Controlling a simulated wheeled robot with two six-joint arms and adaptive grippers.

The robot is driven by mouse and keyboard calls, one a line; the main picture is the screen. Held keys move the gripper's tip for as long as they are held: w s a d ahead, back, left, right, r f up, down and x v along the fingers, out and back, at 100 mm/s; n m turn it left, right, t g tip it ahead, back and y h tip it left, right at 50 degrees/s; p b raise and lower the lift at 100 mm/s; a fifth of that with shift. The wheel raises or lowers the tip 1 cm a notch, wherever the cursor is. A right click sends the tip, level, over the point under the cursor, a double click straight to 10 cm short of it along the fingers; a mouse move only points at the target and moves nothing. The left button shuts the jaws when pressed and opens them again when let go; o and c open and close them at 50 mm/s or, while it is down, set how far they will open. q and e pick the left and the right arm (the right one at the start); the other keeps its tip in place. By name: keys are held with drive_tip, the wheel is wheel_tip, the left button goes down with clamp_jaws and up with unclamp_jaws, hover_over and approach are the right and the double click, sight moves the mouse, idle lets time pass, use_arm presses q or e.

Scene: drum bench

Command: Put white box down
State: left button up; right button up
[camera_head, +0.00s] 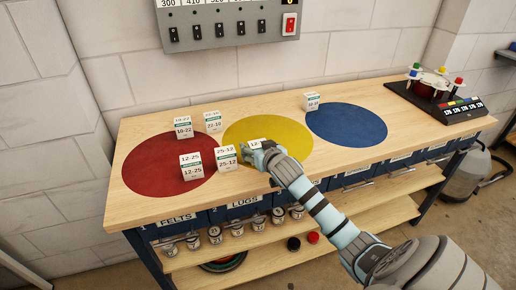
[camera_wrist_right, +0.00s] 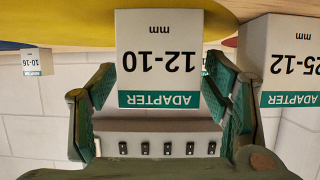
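A white box (camera_wrist_right: 158,55) labelled 12-10 sits between the fingers of my right gripper (camera_wrist_right: 158,85) in the wrist view, which shows the scene upside down. Both finger pads lie close against its sides. In the head view this box (camera_head: 255,143) is at the front part of the yellow circle (camera_head: 285,125), and my right gripper (camera_head: 262,152) partly hides it. I cannot tell whether its underside touches the table. My left gripper is not in view.
White boxes 12-25 (camera_head: 191,167) and 25-12 (camera_head: 226,158) stand close left of the gripper. Two more (camera_head: 183,127) (camera_head: 212,122) stand behind. Another box (camera_head: 311,101) is by the blue circle (camera_head: 346,125). A drum device (camera_head: 430,85) stands at right. The bench front right is clear.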

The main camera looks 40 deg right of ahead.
drive_tip(key=shift+s+r, duration=0.2)
drive_tip(key=shift+s, duration=0.05)
drive_tip(key=p+v, duration=0.3)
drive_tip(key=v, duration=0.8)
drive_tip(key=shift+s+a, duration=0.15)
